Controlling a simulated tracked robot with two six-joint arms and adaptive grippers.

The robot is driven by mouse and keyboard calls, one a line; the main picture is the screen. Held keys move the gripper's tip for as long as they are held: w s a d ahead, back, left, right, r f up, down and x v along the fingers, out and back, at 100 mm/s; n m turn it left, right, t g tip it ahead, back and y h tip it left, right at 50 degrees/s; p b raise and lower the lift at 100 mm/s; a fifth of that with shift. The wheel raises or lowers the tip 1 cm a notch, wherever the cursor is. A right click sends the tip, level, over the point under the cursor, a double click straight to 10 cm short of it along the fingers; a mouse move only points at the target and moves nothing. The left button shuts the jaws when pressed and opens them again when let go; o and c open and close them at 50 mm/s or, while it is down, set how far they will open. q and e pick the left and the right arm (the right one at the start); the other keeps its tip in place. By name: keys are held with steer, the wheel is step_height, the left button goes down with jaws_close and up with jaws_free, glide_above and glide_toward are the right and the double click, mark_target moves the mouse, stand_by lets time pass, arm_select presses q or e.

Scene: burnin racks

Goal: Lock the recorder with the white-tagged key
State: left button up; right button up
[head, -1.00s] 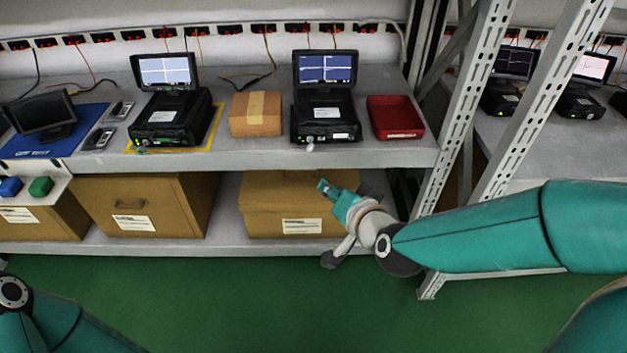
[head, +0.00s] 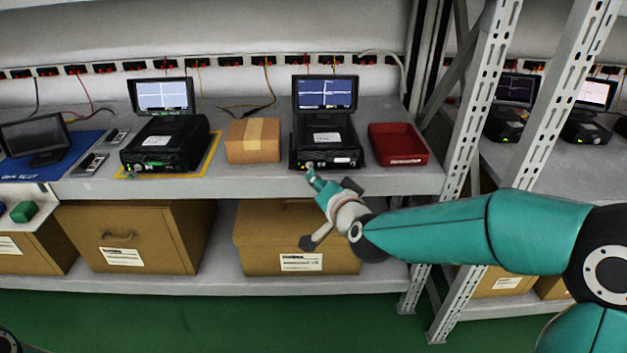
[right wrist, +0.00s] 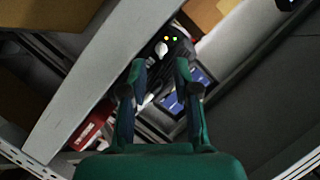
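The middle recorder (head: 325,140) is a black box with a lit blue screen, standing near the shelf's front edge. The white key tag (right wrist: 161,48) hangs at the recorder's front, near yellow and green lights, in the right wrist view. My right gripper (head: 312,178) is just in front of the recorder's lower left front and partly covers the tag in the head view. In the right wrist view the right gripper (right wrist: 160,72) is open, with the tag beyond and between its fingertips and nothing clearly held. The keyhole cannot be made out. My left gripper is out of view.
A cardboard box (head: 253,141) sits between the recorders. A red bin (head: 398,145) is to the right. A slotted rack post (head: 465,130) stands further right.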

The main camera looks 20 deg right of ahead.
steer(key=shift+b+x, duration=0.3)
steer(key=shift+x, duration=2.15)
